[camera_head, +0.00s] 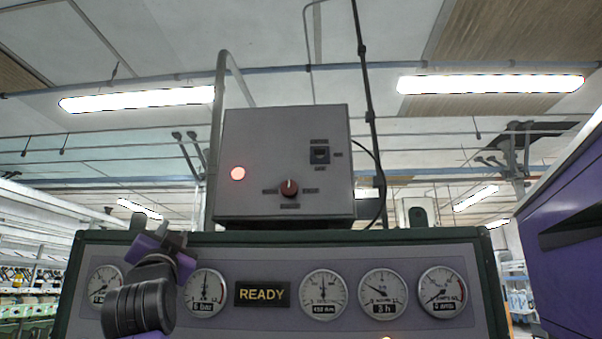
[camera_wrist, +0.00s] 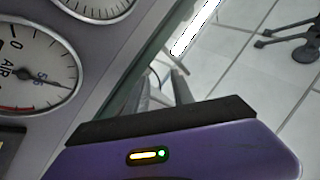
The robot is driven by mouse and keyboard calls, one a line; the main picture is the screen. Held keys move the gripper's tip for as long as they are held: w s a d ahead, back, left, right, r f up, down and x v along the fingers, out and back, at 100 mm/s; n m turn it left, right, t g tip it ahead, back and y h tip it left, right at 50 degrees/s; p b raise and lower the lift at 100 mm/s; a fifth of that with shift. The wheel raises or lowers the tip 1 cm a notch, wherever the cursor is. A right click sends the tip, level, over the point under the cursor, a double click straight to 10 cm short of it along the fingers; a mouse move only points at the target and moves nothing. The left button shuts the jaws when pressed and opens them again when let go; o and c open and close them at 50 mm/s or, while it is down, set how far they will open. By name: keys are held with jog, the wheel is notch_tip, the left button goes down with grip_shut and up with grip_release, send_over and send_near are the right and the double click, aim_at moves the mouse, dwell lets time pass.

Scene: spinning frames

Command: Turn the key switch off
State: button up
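A grey control box (camera_head: 262,140) stands on top of the gauge panel. The labels are too small to read, so I cannot tell for sure which one is the key switch. My gripper (camera_head: 172,240) is at the lower left, in front of the panel's top edge, below and left of the box and apart from it. Its fingers are not clear. The wrist view shows a purple and black part of it (camera_wrist: 165,140), no switch.
The green-edged panel (camera_head: 270,240) has several round gauges and a lit READY sign (camera_head: 262,294). A pipe (camera_head: 218,130) rises left of the box. A purple cabinet (camera_head: 565,230) stands at right. The space before the box looks clear.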

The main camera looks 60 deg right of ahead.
jog(key=s+d+r+m+g+h, duration=0.25)
jog(key=r+m+g, duration=0.2)
jog(key=r, duration=0.25)
jog(key=m+g+y+p, duration=0.1)
jog(key=m+g+y, duration=0.1)
jog(key=m+g, duration=1.3)
send_near(317, 149)
jog(key=s+d+m+t, duration=0.1)
jog(key=d+m+t, duration=0.1)
jog(key=shift+h, duration=0.25)
jog(key=d+p, duration=0.1)
jog(key=d, duration=0.6)
jog(key=shift+s+d+f+p, duration=0.1)
jog(key=shift+d+p, duration=0.25)
jog(key=shift+p, duration=0.05)
grip_shut()
